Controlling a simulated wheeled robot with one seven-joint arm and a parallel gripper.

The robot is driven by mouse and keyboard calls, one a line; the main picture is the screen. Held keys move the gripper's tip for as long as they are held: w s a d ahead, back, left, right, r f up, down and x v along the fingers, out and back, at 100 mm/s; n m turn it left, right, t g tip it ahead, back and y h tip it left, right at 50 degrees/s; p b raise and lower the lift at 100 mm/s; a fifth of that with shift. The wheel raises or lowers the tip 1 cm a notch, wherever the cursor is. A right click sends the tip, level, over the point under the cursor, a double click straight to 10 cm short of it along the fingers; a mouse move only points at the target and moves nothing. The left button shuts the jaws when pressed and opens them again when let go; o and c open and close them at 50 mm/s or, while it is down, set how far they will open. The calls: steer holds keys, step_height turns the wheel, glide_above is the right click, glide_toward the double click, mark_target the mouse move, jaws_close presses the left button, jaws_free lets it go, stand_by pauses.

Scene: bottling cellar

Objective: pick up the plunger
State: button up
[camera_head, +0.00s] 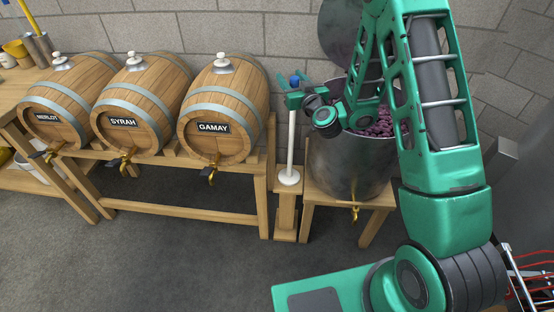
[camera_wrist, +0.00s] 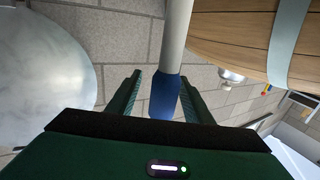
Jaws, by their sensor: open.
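The plunger is a long white rod (camera_head: 291,140) with a blue grip at its top and a white disc at its foot. It stands upright between the barrel marked GAMAY and the metal vat. My gripper (camera_head: 294,92) is at its upper end. In the wrist view the blue grip (camera_wrist: 165,98) lies between the two fingers of my open gripper (camera_wrist: 160,90). The grip's far end is hidden behind the gripper body in that view. I cannot tell whether either finger touches it.
The metal vat (camera_head: 345,168) with purple grapes (camera_head: 378,124) stands right of the plunger on a wooden stool (camera_head: 375,203). Barrels marked GAMAY (camera_head: 225,105), SYRAH (camera_head: 140,105) and MERLOT (camera_head: 68,105) lie on a wooden rack (camera_head: 190,207) to the left. The front floor is clear.

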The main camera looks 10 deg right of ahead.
steer(key=shift+w+a, duration=0.25)
steer(key=shift+a, duration=0.1)
jaws_close()
steer(key=shift+r, duration=0.15)
step_height(320, 180, up, 10)
steer(key=shift+s+f, duration=0.15)
steer(key=shift+f, duration=0.05)
stand_by(0.7)
